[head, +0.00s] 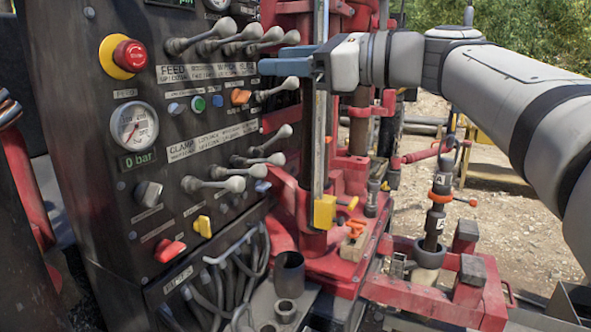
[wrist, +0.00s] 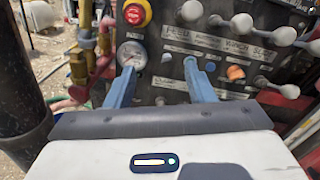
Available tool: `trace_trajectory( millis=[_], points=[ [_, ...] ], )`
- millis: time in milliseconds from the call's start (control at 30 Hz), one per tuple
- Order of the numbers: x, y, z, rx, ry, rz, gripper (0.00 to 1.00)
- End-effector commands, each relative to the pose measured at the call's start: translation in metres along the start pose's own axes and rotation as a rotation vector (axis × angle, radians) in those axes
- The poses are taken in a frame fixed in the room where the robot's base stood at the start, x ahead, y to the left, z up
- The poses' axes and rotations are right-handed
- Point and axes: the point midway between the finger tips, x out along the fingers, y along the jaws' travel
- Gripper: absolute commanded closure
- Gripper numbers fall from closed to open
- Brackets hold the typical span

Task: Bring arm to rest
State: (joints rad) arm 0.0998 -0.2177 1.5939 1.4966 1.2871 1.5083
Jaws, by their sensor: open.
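My arm reaches in from the right edge of the head view. My gripper (head: 270,60) has two blue fingers pointing left at the panel's upper right side, close to the grey levers. The fingers are apart, with nothing visible between them. In the wrist view my gripper (wrist: 160,66) also shows two separate blue fingers in front of the control panel (wrist: 175,85). I cannot tell whether a fingertip touches a lever.
The dark control panel (head: 75,120) carries a red emergency button (head: 130,56), a pressure gauge (head: 134,127) reading 0 bar and several levers (head: 230,183). A red drill rig (head: 340,175) and an upright grey bar with a yellow end (head: 325,212) stand near my gripper. Open gravel lies behind.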

Motion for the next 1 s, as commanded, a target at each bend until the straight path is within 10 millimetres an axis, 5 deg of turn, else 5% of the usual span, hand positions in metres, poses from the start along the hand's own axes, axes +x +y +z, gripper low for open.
trace_trajectory(
  millis=[267, 467, 700, 833, 1000],
  points=[
    [-0.003, 0.018, -0.084, -0.211, 0.251, 0.023, 0.51],
    [-0.023, 0.048, -0.177, -0.471, 0.518, 0.144, 0.51],
    [-0.096, 0.118, -0.319, -0.982, 0.872, 0.632, 0.51],
    [-0.141, 0.153, -0.371, -1.232, 0.936, 0.974, 0.51],
    [-0.180, 0.180, -0.407, -1.433, 0.914, 1.304, 0.51]
  ],
)
